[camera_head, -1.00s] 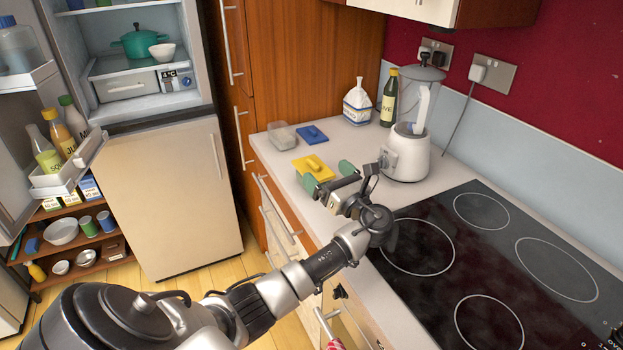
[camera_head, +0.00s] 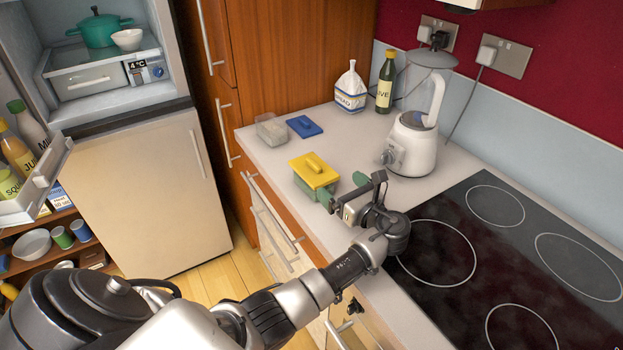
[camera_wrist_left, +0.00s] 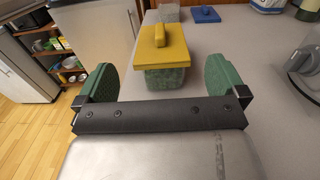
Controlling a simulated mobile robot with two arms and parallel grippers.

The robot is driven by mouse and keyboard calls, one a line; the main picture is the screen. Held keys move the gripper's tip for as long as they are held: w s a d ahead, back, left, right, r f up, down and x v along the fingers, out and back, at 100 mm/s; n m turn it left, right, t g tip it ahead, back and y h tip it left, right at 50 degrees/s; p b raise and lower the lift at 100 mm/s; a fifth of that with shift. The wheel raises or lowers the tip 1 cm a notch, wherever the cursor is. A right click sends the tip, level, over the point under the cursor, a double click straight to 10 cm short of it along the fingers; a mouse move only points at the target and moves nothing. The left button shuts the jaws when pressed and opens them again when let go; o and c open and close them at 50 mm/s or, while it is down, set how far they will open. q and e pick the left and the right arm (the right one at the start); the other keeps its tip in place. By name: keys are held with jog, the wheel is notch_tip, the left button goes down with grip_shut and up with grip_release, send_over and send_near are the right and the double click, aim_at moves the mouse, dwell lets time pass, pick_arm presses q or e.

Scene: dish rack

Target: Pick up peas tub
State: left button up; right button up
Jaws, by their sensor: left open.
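A tub with green contents and a yellow lid (camera_head: 314,170) stands on the worktop, and its green look fits peas. It also shows in the left wrist view (camera_wrist_left: 165,78), upright, straight ahead between and beyond my fingers. My left gripper (camera_head: 343,190) is open and empty, just to the near right of the tub in the head view. Its two green finger pads stand wide apart (camera_wrist_left: 161,85) and appear short of the tub's near side. My right gripper is not in view.
A clear open tub (camera_head: 271,130) and a blue lid (camera_head: 304,126) lie behind. The hob (camera_head: 490,255) is to the right. The worktop edge drops off to the left.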

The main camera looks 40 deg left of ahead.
aim_at(327, 185)
pick_arm(q)
jog(key=f, duration=0.3)
jog(key=shift+w+a+f, duration=0.15)
jog(key=shift+a+f, duration=0.1)
jog(key=shift+a, duration=0.1)
jog(key=shift+w+a, duration=0.2)
jog(key=shift+a, duration=0.35)
jog(key=p+x, duration=0.1)
jog(key=x, duration=0.4)
jog(key=shift+w+a, duration=0.1)
jog(key=shift+a, duration=0.2)
jog(key=c, duration=0.8)
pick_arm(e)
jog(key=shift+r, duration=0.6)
